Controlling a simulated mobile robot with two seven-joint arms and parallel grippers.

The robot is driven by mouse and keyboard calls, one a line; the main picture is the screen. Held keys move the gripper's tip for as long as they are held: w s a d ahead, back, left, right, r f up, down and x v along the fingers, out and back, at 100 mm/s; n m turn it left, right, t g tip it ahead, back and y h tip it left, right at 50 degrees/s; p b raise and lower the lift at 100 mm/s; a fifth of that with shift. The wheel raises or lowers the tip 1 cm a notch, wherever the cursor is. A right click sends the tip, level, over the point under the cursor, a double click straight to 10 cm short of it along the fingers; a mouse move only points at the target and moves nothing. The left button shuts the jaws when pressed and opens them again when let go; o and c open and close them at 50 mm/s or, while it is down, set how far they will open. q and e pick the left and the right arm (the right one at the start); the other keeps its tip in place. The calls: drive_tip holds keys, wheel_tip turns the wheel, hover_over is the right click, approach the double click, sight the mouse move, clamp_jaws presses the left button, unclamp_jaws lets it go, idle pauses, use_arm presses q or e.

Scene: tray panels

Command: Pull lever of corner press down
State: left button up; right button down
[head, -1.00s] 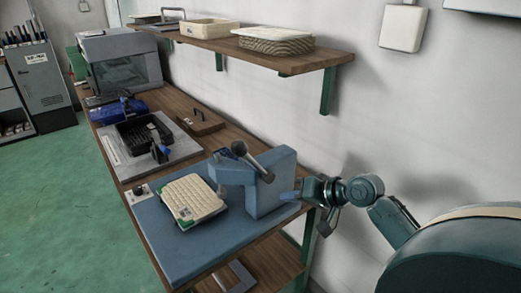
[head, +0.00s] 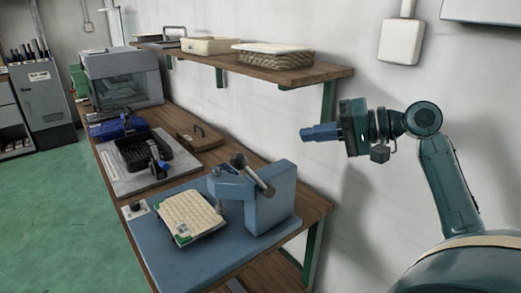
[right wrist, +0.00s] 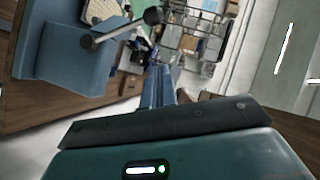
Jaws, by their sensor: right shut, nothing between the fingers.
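The corner press (head: 268,196) is a blue block on a blue base plate at the near end of the wooden bench. Its lever (head: 252,173) is a grey bar with a dark round knob (head: 237,160), and the knob end points up and to the left. A cream keyed panel (head: 189,215) lies on the base plate. My right gripper (head: 305,134) is shut and empty, above and to the right of the press, apart from the lever. In the right wrist view the lever (right wrist: 113,33) shows left of the shut fingers (right wrist: 158,82). My left gripper is out of view.
A shelf (head: 310,77) with a basket and a box runs along the wall above the bench. A black tray fixture (head: 140,152) and a wooden board (head: 199,138) lie further back. A white wall box (head: 401,41) hangs behind my right arm.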

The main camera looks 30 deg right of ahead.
drive_tip(key=p, duration=0.2)
hover_over(254, 177)
drive_tip(key=s+d, duration=0.2)
drive_tip(key=d, duration=0.2)
wheel_tip(254, 177, down, 2)
drive_tip(key=shift+a+f, duration=0.55)
drive_tip(key=shift+a, duration=0.35)
drive_tip(key=shift+a+f, duration=0.55)
drive_tip(key=shift+a, duration=0.35)
